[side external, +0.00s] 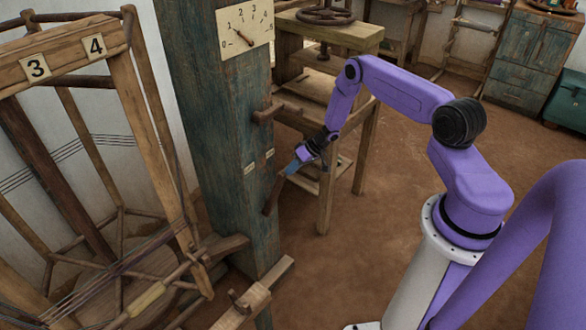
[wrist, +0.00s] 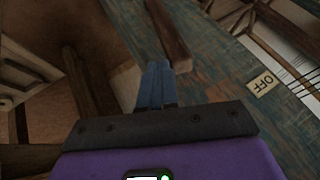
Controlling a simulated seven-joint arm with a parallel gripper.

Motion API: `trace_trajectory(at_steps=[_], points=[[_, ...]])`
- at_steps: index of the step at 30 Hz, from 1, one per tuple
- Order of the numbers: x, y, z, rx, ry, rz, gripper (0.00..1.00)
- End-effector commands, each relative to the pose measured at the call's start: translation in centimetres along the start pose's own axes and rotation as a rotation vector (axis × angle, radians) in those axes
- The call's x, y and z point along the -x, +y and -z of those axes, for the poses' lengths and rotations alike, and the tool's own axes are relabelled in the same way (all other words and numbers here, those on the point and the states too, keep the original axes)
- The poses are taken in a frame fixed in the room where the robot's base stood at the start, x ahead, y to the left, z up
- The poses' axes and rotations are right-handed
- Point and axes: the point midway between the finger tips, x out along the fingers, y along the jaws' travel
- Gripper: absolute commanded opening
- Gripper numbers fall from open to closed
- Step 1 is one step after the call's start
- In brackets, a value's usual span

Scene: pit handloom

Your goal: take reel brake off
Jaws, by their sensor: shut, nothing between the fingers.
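A dark wooden lever (side external: 272,195), which looks like the reel brake, hangs tilted on the weathered blue-green post, its lower end down to the left. Small plates (side external: 250,169) sit on the post near it; in the wrist view one reads OFF (wrist: 262,83). My gripper (side external: 291,168) has blue fingers and is shut and empty beside the lever's upper part. In the wrist view the shut fingertips (wrist: 157,68) lie just left of the lever's near end (wrist: 169,38). I cannot tell whether they touch it.
The post (side external: 205,110) carries a numbered dial (side external: 245,30) with a pointer and a wooden peg (side external: 276,110) above the lever. A wooden reel frame (side external: 150,130) stands at left. A wooden table (side external: 330,35) stands behind my gripper. Open floor lies to the right.

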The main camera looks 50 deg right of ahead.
Motion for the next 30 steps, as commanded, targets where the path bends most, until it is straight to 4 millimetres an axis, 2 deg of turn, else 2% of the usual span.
trace_trajectory(at_steps=[8,21,30], points=[[-0.2,-2.1,0.0,0.002,-0.002,0.002,0.00],[-2.0,-8.7,-0.7,0.002,-0.003,0.002,0.00],[-3.4,-11.5,-1.4,0.001,-0.001,0.001,0.00]])
